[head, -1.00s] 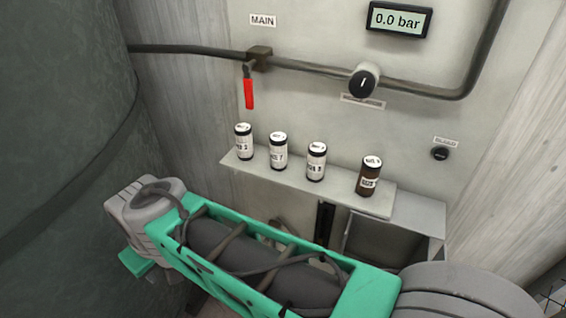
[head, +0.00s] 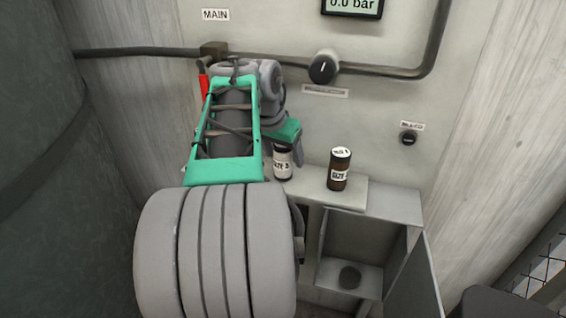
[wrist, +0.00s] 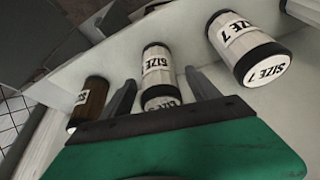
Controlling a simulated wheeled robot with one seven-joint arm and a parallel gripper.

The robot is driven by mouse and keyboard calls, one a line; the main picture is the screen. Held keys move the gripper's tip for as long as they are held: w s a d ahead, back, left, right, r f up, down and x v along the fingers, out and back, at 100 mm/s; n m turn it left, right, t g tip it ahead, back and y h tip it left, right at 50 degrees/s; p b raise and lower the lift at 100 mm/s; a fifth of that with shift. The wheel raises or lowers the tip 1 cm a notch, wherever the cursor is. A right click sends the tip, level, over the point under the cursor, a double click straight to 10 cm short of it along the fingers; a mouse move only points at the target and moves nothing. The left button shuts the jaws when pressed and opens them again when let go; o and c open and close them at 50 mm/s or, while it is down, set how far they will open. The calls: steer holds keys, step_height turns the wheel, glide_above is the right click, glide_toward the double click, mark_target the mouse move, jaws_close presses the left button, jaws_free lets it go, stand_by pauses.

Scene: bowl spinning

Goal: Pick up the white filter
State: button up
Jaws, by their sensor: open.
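A white filter with dark end bands and a "SIZE" label stands on the shelf, as seen in the head view (head: 282,164) and the wrist view (wrist: 157,62). My gripper (wrist: 160,78) is open, and in the wrist view the near end of this filter shows between its two fingers. I see no clear contact. In the head view the green gripper body is just above this filter and partly covers its top. Another white filter (wrist: 234,35), marked "SIZE 7", stands right of the fingers in the wrist view. My arm hides other filters in the head view.
A brown filter (head: 340,172) stands to the right on the shelf (head: 352,194); it is close left of the gripper in the wrist view (wrist: 88,104). Below is an open compartment (head: 352,238) with a dark round object (head: 349,277). A red-handled valve (head: 203,86) is behind my arm.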

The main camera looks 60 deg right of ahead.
mark_target(283, 150)
steer(key=x, duration=0.3)
steer(key=shift+f, duration=0.35)
jaws_close()
stand_by(0.4)
steer(key=shift+r, duration=0.55)
steer(key=v, duration=0.3)
steer(key=shift+d+r, duration=0.15)
steer(key=shift+d, duration=0.1)
steer(key=a+r, duration=0.1)
steer(key=a+r+p, duration=0.1)
steer(key=r, duration=0.1)
steer(key=s+a+r, duration=0.1)
steer(key=a+r, duration=0.1)
steer(key=s+a+r+p, duration=0.2)
steer(key=a+r+p, duration=0.5)
steer(key=a+r, duration=0.1)
steer(key=shift+s+a+r, duration=0.15)
steer(key=shift+a, duration=0.4)
